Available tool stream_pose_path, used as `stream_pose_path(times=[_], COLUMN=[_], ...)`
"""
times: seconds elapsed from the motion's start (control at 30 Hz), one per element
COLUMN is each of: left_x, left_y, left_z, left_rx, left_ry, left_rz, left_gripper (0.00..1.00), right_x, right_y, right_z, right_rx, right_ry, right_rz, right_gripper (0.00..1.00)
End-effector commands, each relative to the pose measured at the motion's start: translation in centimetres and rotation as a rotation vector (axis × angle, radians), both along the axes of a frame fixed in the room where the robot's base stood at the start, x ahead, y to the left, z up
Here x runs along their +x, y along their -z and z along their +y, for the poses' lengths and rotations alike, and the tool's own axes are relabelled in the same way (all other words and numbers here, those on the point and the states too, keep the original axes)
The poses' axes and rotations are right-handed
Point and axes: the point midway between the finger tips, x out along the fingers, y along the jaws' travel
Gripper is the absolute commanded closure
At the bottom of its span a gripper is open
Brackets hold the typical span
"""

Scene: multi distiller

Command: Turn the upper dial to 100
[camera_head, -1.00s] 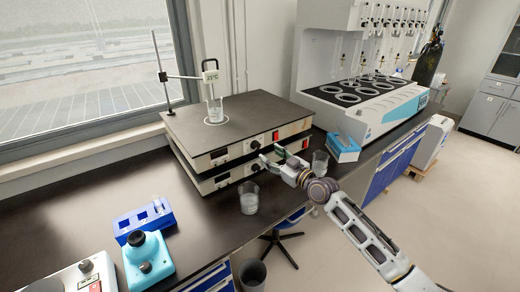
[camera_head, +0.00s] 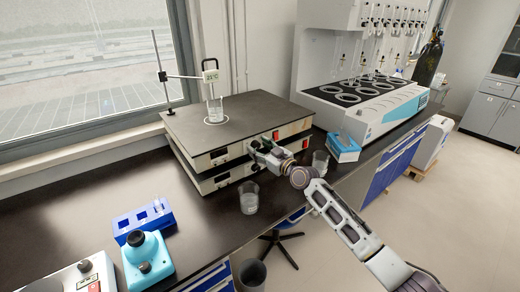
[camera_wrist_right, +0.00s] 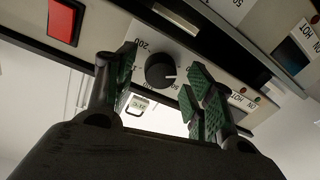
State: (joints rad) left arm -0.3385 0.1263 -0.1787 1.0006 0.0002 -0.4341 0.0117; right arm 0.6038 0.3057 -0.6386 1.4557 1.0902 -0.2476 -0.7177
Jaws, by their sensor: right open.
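Two hot-plate units are stacked on the dark bench; the upper unit (camera_head: 205,158) has a grey top plate. Its black upper dial (camera_wrist_right: 160,70) shows in the right wrist view, with a white pointer mark and upside-down numbers including 200. My right gripper (camera_wrist_right: 160,95) is open, with green-padded fingers on either side of the dial and visible gaps. In the head view my right gripper (camera_head: 259,149) is at the upper unit's front and hides this dial. The lower dial (camera_head: 255,168) is on the lower unit (camera_head: 211,183). My left gripper is not in view.
A beaker (camera_head: 249,198) stands before the units, and another (camera_head: 320,163) stands right of my gripper. A blue-and-white box (camera_head: 343,149) is farther right. A beaker (camera_head: 215,110) is above the top plate. A red switch (camera_wrist_right: 63,20) is beside the dial.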

Motion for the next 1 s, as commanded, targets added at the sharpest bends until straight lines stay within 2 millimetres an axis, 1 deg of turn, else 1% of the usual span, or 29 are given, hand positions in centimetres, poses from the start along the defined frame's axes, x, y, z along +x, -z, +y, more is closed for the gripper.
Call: stream_pose_path(times=[0.23,0.27,0.6,1.0], left_x=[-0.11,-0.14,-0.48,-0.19], left_y=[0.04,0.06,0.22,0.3], left_z=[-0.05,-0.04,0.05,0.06], left_rx=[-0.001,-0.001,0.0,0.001], left_ry=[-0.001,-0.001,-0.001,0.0], left_rz=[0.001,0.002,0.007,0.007], left_gripper=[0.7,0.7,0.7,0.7], right_x=[0.01,0.01,0.0,-0.01], right_y=[0.0,0.0,0.01,0.07], right_z=[0.02,0.02,0.01,0.01], right_rx=[0.0,0.0,0.0,0.04], right_ry=[0.0,0.0,0.0,-0.001], right_rz=[0.0,0.0,0.0,0.029], right_gripper=[0.47,0.49,0.92,0.92])
